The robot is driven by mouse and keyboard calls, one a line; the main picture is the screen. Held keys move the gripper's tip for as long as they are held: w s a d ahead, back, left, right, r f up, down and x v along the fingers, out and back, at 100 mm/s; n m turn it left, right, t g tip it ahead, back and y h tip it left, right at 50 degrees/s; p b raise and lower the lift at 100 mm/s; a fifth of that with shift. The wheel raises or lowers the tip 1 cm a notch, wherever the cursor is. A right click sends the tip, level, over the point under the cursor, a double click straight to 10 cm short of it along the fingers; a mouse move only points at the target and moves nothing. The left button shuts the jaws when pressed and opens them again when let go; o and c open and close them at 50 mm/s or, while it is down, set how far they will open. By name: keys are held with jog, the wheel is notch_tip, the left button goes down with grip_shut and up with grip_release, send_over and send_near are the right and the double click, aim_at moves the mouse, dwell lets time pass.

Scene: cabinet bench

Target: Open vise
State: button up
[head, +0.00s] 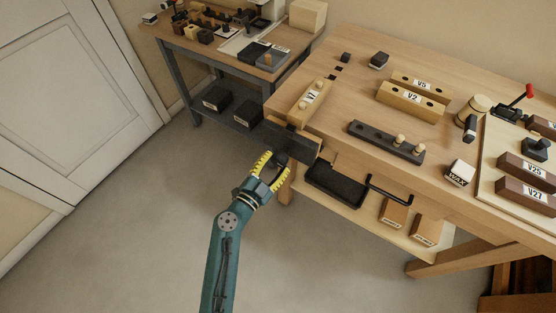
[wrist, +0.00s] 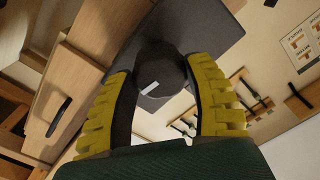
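The vise is at the front left corner of the wooden bench. Its dark jaw block (head: 292,140) hangs at the bench edge beside a wooden block labelled like V7 (head: 311,100). A round black vise knob (wrist: 158,70) with a white mark sticks out from the dark jaw plate (wrist: 205,35) in the wrist view. My gripper (head: 272,163) is in front of the jaw block, its yellow-backed fingers on both sides of the knob. In the wrist view the fingertips (wrist: 160,75) appear to touch the knob on both sides. Any gap between the vise jaws is hard to make out.
A black tray (head: 336,186) and labelled boxes (head: 394,211) sit under the bench. A second bench (head: 200,55) stands behind at the left. Wooden block V2 (head: 412,100) and a dark peg strip (head: 385,141) lie on top. The floor around my arm is clear.

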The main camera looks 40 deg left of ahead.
jog(key=shift+r+p, duration=0.1)
jog(key=shift+p, duration=0.4)
jog(key=shift+c, duration=0.3)
jog(key=shift+n+p, duration=0.8)
jog(key=shift+n, duration=0.5)
jog(key=shift+p, duration=0.5)
jog(key=shift+s+n+p, duration=0.1)
jog(key=shift+n+p, duration=0.8)
jog(key=shift+n, duration=0.5)
